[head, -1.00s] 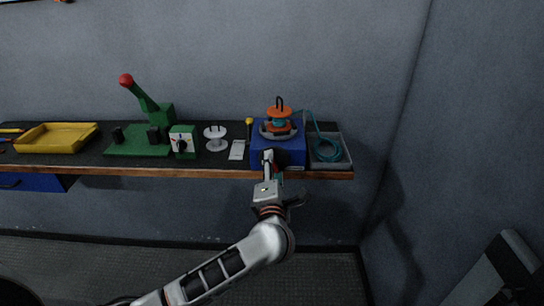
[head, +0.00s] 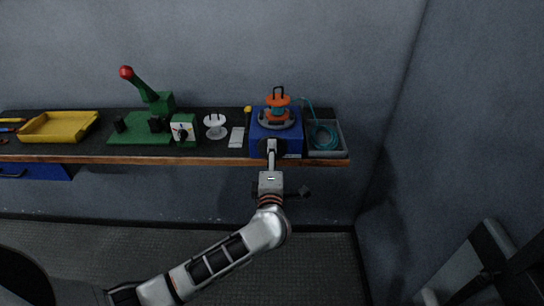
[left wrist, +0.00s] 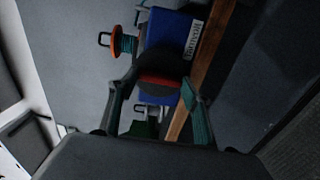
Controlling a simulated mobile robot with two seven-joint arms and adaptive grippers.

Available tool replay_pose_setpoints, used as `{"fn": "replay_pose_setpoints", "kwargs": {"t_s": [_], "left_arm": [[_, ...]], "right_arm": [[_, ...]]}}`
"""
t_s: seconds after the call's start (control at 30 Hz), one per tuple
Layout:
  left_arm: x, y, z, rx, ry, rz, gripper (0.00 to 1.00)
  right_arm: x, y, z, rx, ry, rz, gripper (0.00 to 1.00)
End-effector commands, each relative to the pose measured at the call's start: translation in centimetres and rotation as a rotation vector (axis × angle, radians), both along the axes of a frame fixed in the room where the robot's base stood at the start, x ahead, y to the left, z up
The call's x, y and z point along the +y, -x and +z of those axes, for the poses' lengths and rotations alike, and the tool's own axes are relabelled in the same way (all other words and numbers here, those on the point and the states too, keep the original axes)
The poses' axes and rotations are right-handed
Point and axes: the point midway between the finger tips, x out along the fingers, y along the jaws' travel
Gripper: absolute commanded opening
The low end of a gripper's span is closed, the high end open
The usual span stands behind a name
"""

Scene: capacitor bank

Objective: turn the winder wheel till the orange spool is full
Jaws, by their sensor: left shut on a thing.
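The winder is a blue box (head: 291,147) on the bench, with a white label in the left wrist view. The orange spool (head: 278,101) stands on it, with teal cord around its core; it also shows in the left wrist view (left wrist: 115,40). How full it is cannot be read exactly. The dark round winder wheel (left wrist: 164,66) is on the box's front face. My left gripper (left wrist: 160,88) is shut on the wheel, one finger on each side, with a red band between them. In the head view my left gripper (head: 271,152) partly hides the wheel. My right gripper is not seen.
A grey tray (head: 344,144) with coiled teal cord stands right of the winder. To the left are a white spool (head: 215,121), a green-and-white dial box (head: 184,131), a green lever press (head: 141,128) and a yellow tray (head: 59,125). Floor before the bench is open.

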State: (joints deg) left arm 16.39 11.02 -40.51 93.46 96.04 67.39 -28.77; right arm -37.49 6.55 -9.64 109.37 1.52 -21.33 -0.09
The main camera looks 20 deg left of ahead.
Motion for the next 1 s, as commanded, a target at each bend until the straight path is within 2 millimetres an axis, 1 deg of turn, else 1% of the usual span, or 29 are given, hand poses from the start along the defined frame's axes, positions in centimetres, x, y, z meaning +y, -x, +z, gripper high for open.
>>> {"fn": "replay_pose_setpoints", "kwargs": {"t_s": [0.13, 0.17, 0.2, 0.43, 0.53, 0.67, 0.77, 1.0], "left_arm": [[0.0, 0.1, -0.2, 0.004, 0.001, 0.0, 0.27], [0.0, 0.1, -0.2, 0.004, 0.001, 0.0, 0.56], [0.0, 0.1, -0.2, 0.004, 0.001, 0.0, 0.65], [0.0, 0.0, -0.1, 0.002, 0.002, 0.0, 0.65], [0.0, 0.1, -0.1, 0.001, 0.001, 0.0, 0.65], [-0.3, 0.8, -0.2, 0.003, 0.002, -0.001, 0.65], [-0.7, 2.2, -0.2, 0.004, 0.005, -0.002, 0.65], [-2.0, 6.9, -0.2, 0.004, 0.004, -0.001, 0.65]], "right_arm": [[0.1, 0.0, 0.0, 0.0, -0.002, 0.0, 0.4], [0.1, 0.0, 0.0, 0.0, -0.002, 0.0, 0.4], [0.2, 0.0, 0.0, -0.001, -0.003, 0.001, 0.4], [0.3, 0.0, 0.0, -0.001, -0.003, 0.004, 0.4], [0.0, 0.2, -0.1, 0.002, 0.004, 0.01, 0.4], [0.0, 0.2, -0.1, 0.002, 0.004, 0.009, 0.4], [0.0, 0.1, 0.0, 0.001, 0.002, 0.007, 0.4], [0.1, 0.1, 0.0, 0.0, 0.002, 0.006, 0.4]]}}
